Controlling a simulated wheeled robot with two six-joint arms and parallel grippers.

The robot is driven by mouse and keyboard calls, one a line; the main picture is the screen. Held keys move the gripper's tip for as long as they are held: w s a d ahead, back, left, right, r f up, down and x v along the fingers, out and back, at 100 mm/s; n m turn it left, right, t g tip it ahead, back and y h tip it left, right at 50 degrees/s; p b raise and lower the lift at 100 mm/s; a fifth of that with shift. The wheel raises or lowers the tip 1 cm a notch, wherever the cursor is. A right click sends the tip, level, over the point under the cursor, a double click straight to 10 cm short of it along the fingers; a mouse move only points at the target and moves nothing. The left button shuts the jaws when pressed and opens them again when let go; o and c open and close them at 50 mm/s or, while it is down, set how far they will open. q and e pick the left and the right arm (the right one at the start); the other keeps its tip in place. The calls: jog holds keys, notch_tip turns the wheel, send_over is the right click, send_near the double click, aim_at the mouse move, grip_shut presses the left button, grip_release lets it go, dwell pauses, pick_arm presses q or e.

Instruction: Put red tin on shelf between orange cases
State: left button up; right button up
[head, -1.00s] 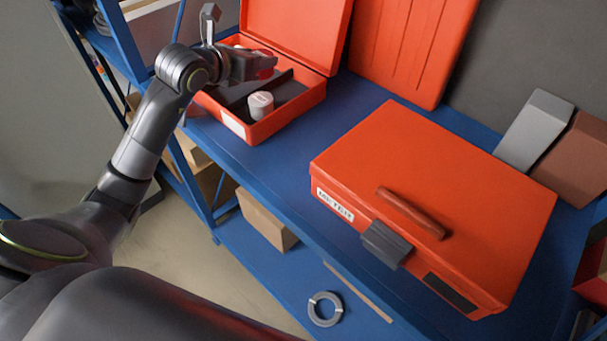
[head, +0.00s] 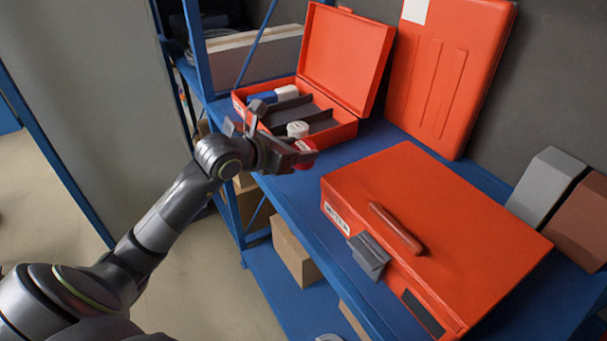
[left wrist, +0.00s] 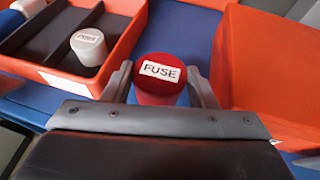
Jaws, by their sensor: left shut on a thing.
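My left gripper (left wrist: 161,88) is shut on the red tin (left wrist: 158,72), which has a white label reading FUSE. In the head view the red tin (head: 306,150) shows at the tip of the left gripper (head: 298,155), by the front edge of the blue shelf (head: 300,198). The tin is between the open orange case (head: 330,138) and the closed orange case (head: 430,225). I cannot tell whether the tin touches the shelf. The open case also shows at the left of the left wrist view (left wrist: 97,85), the closed one at its right (left wrist: 262,75). My right gripper is not in view.
A white tin (head: 297,129) stands in the open case, beside dark dividers. Another orange case (head: 450,75) stands upright against the back wall. Grey (head: 543,185) and brown (head: 580,215) blocks are at the right. A cardboard box (head: 294,250) is on the lower shelf.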

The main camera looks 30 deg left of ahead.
pick_arm(q)
notch_tip(320, 180, down, 2)
jog(key=shift+a+f, duration=0.1)
jog(key=shift+f, duration=0.45)
notch_tip(320, 180, down, 3)
jog(key=shift+f+p, duration=0.1)
jog(key=shift+p, duration=0.5)
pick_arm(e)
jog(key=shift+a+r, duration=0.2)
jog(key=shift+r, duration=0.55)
pick_arm(q)
jog(key=shift+f, duration=0.15)
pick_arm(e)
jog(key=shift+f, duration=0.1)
pick_arm(q)
jog(key=o, duration=0.6)
jog(key=shift+f, duration=0.1)
jog(key=o, duration=0.5)
jog(key=shift+c, duration=0.2)
